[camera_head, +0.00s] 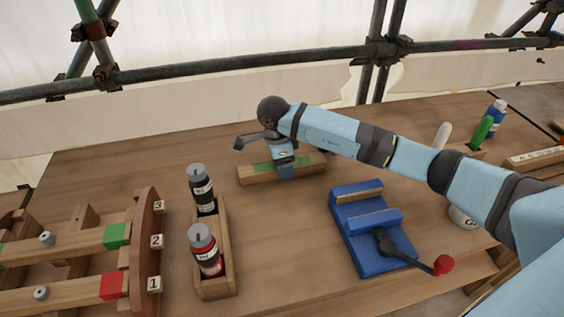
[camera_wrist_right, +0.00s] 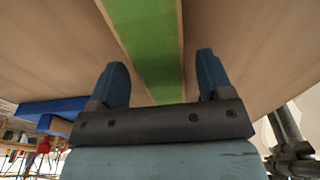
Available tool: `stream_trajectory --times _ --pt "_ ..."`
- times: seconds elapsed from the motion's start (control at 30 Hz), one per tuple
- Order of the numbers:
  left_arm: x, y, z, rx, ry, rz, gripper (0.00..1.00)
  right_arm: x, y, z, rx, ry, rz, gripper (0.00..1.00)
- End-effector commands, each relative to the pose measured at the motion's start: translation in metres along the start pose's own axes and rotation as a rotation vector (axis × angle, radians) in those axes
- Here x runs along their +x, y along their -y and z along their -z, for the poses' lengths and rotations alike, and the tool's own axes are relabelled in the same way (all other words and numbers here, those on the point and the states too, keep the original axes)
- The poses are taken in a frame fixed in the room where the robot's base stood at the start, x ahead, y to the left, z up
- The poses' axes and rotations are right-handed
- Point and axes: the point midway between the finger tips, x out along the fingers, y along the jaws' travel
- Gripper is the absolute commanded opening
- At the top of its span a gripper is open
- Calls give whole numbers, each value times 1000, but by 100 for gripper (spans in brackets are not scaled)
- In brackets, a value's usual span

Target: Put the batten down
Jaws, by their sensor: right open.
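The batten (camera_head: 253,173), a wooden bar with a green section, lies flat on the wooden table toward the back. In the right wrist view the batten's green face (camera_wrist_right: 148,45) runs lengthwise between the two blue fingers. My right gripper (camera_head: 286,174) is at the middle of the batten, pointing down over it. Its fingers (camera_wrist_right: 162,75) stand apart, one on each side, with a visible gap to the batten. The gripper hides part of the batten in the head view. My left gripper is not in view.
A blue vise-like fixture (camera_head: 365,238) with a red-knobbed lever stands to the right. A wooden tray (camera_head: 217,284) holds two bottles. A rack (camera_head: 148,245) numbered 1 to 3 is at the left. A metal rail (camera_head: 200,68) crosses behind the table.

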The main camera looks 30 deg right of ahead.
Motion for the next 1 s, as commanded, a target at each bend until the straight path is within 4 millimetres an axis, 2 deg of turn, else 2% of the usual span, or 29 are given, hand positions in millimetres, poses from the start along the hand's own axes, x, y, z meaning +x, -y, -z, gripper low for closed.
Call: stream_trajectory --times 0.4,0.53,0.7,1.0 --pt "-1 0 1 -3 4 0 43 -83 1 0 0 1 6 73" --pt "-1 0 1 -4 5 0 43 -104 1 0 0 1 5 73" --pt "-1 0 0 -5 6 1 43 -117 1 0 1 1 3 73" --pt "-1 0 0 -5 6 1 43 -119 0 0 0 1 2 73"
